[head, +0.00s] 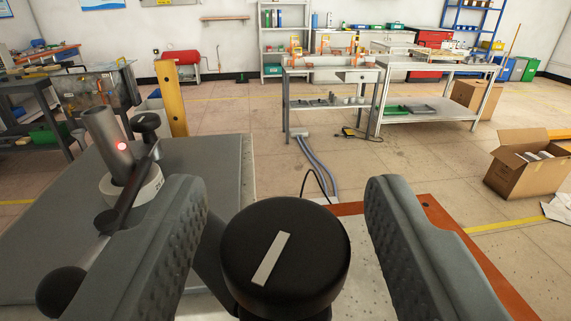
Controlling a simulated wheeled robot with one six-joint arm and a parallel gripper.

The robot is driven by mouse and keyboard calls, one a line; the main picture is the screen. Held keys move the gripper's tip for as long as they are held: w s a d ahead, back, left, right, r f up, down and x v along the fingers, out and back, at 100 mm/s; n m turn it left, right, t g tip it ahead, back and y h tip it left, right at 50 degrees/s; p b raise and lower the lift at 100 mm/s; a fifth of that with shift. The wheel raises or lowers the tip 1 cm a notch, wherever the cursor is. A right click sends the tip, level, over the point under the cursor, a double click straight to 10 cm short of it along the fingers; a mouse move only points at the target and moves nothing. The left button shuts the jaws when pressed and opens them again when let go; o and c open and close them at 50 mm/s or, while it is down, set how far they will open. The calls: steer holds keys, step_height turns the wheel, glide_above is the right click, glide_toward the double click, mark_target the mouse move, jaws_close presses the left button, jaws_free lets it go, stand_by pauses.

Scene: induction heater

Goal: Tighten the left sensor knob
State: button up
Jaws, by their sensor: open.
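A large round black knob (312,232) with a white stripe across its top is in the lower middle of the head view. The stripe slants up to the right. My gripper (284,200) is open, with one grey padded finger on each side of this knob. A gap shows between the knob and each finger, wider on the right. The frame does not show whether this is the left sensor knob. The knob's stem and mount are mostly hidden under its cap.
At left, a grey-topped surface (215,165) carries a metal cylinder (107,140) with a red light spot, a white ring (148,188) and a dark bar with black knobs (146,122). An orange-edged surface (470,255) lies at right. Benches and an open cardboard box (530,170) stand farther off.

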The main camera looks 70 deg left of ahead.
steer(key=shift+w+a, duration=0.1)
steer(key=shift+a, duration=0.15)
steer(key=c, duration=0.9)
steer(key=shift+t, duration=0.3)
steer(key=m+t+h, duration=0.1)
steer(key=m+t, duration=0.1)
steer(key=m+t+h, duration=0.2)
steer(key=t, duration=0.1)
steer(key=shift+a+m+t+h, duration=0.1)
steer(key=shift+m+t+h, duration=0.2)
steer(key=m+t+h, duration=0.2)
steer(key=h, duration=0.1)
steer(key=m+t+h, duration=0.3)
steer(key=h, duration=0.1)
steer(key=shift+m, duration=0.3)
steer(key=shift+h, duration=0.4)
